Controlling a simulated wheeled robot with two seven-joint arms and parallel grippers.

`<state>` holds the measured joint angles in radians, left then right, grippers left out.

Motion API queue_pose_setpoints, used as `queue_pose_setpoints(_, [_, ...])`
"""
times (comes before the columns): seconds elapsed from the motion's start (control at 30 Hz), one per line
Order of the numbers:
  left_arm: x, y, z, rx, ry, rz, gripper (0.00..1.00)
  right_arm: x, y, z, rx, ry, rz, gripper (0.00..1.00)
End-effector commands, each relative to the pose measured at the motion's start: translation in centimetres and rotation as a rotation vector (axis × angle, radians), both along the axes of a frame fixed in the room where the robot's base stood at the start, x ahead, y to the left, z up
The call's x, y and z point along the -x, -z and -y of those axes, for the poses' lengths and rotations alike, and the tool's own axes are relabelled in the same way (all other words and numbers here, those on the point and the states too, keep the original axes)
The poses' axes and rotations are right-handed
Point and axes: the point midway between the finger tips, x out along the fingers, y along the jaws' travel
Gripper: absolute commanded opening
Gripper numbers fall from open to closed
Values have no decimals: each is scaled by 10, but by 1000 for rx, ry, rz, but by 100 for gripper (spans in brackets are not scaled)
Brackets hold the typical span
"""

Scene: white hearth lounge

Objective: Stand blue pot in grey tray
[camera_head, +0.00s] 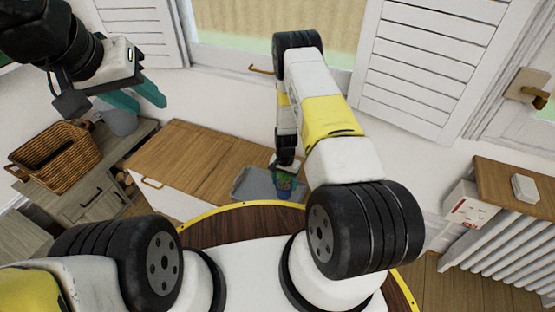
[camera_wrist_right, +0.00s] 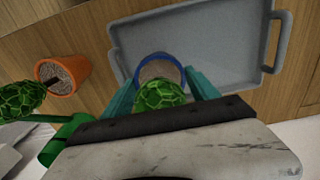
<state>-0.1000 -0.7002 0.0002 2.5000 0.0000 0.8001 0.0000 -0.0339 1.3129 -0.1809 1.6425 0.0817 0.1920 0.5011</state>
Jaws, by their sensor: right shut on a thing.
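The blue pot (camera_wrist_right: 139,66) shows a blue rim and pale filling in the right wrist view, with a round green plant (camera_wrist_right: 158,96) in front of it. My right gripper (camera_wrist_right: 160,82) is shut on the pot, one teal finger on each side. The grey tray (camera_wrist_right: 215,35) lies behind the pot, whose rim overlaps the tray's near part; I cannot tell whether the pot touches it. In the head view the pot (camera_head: 284,184) is at the right side of the tray (camera_head: 252,184), partly hidden by my right arm. My left gripper (camera_head: 150,103) is open, empty and raised at upper left.
The tray lies on a wooden cabinet top (camera_head: 190,160). An orange pot (camera_wrist_right: 68,76) with a green plant and a green object (camera_wrist_right: 66,138) are left of the tray in the wrist view. A wicker basket (camera_head: 55,160) stands at left, a radiator (camera_head: 505,240) at right.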

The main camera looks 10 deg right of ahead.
Motion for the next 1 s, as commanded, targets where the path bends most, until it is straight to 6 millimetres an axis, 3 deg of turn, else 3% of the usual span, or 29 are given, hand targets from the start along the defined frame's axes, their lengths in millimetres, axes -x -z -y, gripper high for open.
queue_pose_setpoints(0.1, [0,0,0,0,0,0,36,-2,14,1,1,1,3,3])
queue_pose_setpoints(0.47, [0,0,0,0,0,0,36,-2,17,0,1,1,4,3])
queue_pose_setpoints(0.5, [0,0,0,0,0,0,36,-1,17,0,1,1,3,76])
queue_pose_setpoints(0.57, [0,0,0,0,0,0,36,-1,17,0,1,1,3,88])
queue_pose_setpoints(1.0, [0,0,0,0,0,0,36,-2,8,0,1,1,4,90])
